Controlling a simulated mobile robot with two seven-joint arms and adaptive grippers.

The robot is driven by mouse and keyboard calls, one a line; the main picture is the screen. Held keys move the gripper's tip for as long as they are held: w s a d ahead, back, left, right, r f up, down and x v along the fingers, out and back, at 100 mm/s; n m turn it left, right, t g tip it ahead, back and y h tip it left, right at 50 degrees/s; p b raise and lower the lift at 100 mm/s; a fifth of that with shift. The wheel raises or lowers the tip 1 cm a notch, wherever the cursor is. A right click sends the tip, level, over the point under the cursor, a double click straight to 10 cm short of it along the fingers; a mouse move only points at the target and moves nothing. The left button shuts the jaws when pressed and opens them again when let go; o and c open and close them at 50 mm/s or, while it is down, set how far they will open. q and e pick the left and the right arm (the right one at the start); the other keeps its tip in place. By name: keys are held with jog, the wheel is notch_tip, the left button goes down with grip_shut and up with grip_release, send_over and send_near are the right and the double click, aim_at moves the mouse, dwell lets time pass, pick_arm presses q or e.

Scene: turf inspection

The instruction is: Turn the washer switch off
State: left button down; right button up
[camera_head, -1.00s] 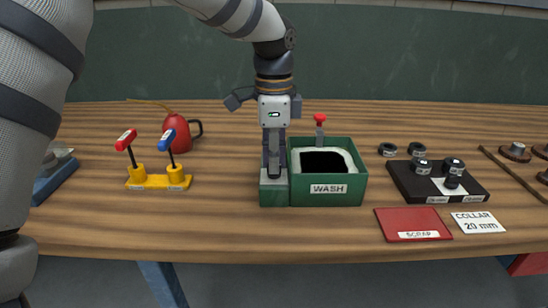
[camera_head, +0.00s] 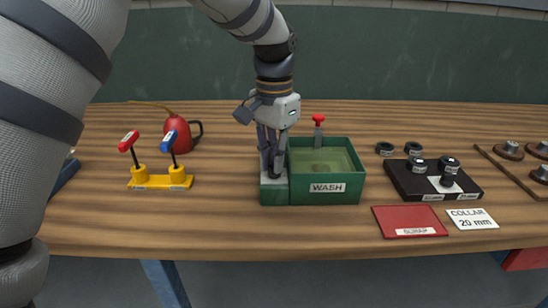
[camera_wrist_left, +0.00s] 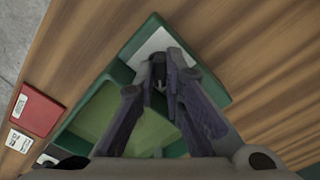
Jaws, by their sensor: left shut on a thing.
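The green washer (camera_head: 345,198), labelled WASH, stands at the middle of the bench. Its open basin shows a plain dull green inside. A narrow green switch housing (camera_head: 273,194) with a grey top adjoins its left side. My left gripper (camera_head: 272,172) points down onto this housing, its fingers close together. In the left wrist view, the fingertips (camera_wrist_left: 164,72) close around a small dark piece over the pale top plate (camera_wrist_left: 155,46). This looks like the switch, mostly hidden by the fingers, so its position cannot be told. My right gripper is not in view.
A red-knobbed lever (camera_head: 318,127) stands behind the basin. Left are a yellow stand (camera_head: 160,182) with red and blue handles and a red oil can (camera_head: 178,135). Right are a black block (camera_head: 400,178) with collars, a red scrap mat (camera_head: 408,222) and a white card (camera_head: 472,218).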

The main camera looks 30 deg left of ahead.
pick_arm(q)
jog(key=n, duration=0.4)
jog(key=shift+n, duration=0.3)
jog(key=n, duration=0.4)
jog(key=shift+n, duration=0.4)
jog(key=c, duration=1.7)
grip_release()
